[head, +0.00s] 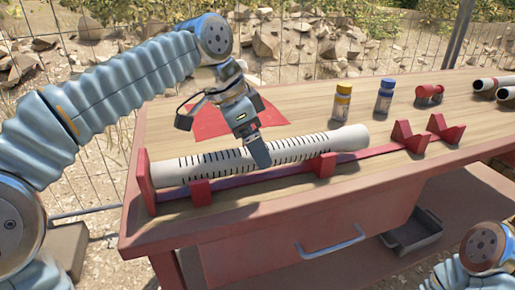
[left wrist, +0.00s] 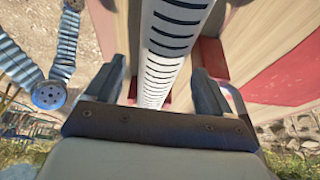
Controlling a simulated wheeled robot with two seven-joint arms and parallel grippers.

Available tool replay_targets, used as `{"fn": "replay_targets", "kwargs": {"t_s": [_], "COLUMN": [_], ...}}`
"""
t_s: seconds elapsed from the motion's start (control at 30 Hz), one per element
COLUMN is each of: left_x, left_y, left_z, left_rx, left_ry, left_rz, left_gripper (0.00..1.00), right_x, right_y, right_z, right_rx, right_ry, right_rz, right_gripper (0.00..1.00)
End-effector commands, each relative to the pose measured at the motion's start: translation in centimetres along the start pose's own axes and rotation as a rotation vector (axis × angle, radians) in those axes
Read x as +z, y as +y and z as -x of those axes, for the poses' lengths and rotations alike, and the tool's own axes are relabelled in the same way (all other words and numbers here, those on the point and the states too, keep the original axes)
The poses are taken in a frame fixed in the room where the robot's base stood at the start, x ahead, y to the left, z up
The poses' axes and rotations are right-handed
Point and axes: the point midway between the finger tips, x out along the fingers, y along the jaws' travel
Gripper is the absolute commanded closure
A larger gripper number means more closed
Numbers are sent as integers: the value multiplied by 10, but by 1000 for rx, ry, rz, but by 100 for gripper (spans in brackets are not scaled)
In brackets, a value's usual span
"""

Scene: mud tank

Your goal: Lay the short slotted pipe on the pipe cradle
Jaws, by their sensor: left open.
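A white slotted pipe (head: 205,165) with a wider plain right end lies lengthwise along the red pipe cradle (head: 201,193). The cradle has an upright plate at its left end, low blocks along its front, and V-shaped supports (head: 408,137) at the right, beyond the pipe's end. My left gripper (head: 258,152) is down at the middle of the pipe. In the left wrist view, the open jaws (left wrist: 155,85) stand on either side of the pipe (left wrist: 166,55), with gaps visible. How the pipe's underside rests is hidden. My right gripper is out of view.
A yellow-capped bottle (head: 342,102), a blue-capped bottle (head: 385,95) and a small red fitting (head: 429,94) stand behind the cradle. More white pipes (head: 493,84) lie at the far right. A red sheet (head: 210,118) lies behind the slotted pipe. A grey tray (head: 412,235) sits below the tabletop.

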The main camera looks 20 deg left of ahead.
Motion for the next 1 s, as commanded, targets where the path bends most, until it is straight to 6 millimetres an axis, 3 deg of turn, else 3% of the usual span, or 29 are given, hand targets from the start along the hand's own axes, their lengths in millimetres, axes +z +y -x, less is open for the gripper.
{"fn": "replay_targets", "kwargs": {"t_s": [0.2, 0.43, 0.6, 1.0], "left_x": [-2, -2, -1, 0], "left_y": [0, 1, 1, 2], "left_z": [58, 104, 117, 117], "left_rx": [-3, 0, 0, 1], "left_ry": [5, 2, 2, 1], "left_rz": [-1, -2, -2, -2], "left_gripper": [16, 16, 16, 16], "right_x": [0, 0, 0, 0], "right_y": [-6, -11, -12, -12], "right_z": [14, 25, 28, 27], "right_rx": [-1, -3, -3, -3], "right_ry": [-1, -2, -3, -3], "right_rz": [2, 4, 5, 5], "right_gripper": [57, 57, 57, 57]}}
